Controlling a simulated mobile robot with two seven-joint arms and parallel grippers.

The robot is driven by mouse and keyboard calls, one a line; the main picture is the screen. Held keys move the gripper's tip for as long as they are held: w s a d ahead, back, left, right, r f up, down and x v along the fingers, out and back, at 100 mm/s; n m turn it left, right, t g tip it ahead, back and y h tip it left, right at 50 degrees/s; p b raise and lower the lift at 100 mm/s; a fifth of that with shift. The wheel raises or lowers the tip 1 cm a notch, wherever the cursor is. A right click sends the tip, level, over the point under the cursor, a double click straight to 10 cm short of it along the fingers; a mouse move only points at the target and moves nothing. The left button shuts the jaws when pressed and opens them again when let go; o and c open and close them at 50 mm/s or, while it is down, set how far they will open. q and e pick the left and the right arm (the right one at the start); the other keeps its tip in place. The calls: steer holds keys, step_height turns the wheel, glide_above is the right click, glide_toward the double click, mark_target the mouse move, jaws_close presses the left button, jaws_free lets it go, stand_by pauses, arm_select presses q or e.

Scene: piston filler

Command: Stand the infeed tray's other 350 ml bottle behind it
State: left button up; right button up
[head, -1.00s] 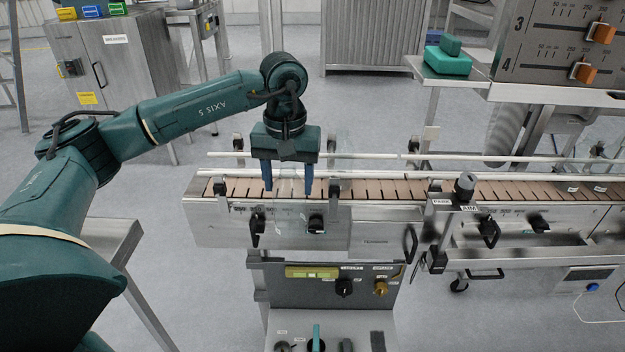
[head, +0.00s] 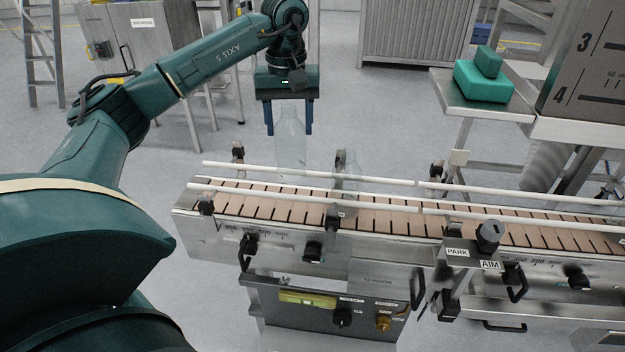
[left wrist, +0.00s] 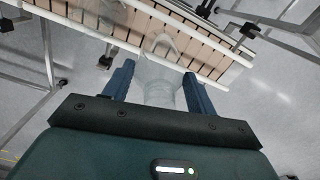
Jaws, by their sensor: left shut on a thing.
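My left gripper (head: 289,118) is shut on a clear, see-through bottle (head: 290,145), held upright by its upper part. The bottle is in front of the far guide rail in the picture's left part of the conveyor (head: 400,217); whether its base is clear of the belt is hard to tell. In the left wrist view the bottle (left wrist: 160,88) sits between the blue fingers. Another faint clear bottle (head: 348,172) stands at the conveyor to the right of the held one. My right gripper is not in view. I cannot make out the infeed tray.
White guide rails (head: 310,171) run along both sides of the slatted belt. A black-knobbed bracket marked PARK and AIM (head: 470,254) stands at the near rail on the right. The floor behind the conveyor is open.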

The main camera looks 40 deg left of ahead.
mark_target(290, 158)
arm_select(q)
step_height(290, 158, down, 8)
steer(key=shift+s+f, duration=0.15)
steer(key=shift+f, duration=0.15)
steer(key=o, duration=1.2)
steer(key=shift+o, duration=0.2)
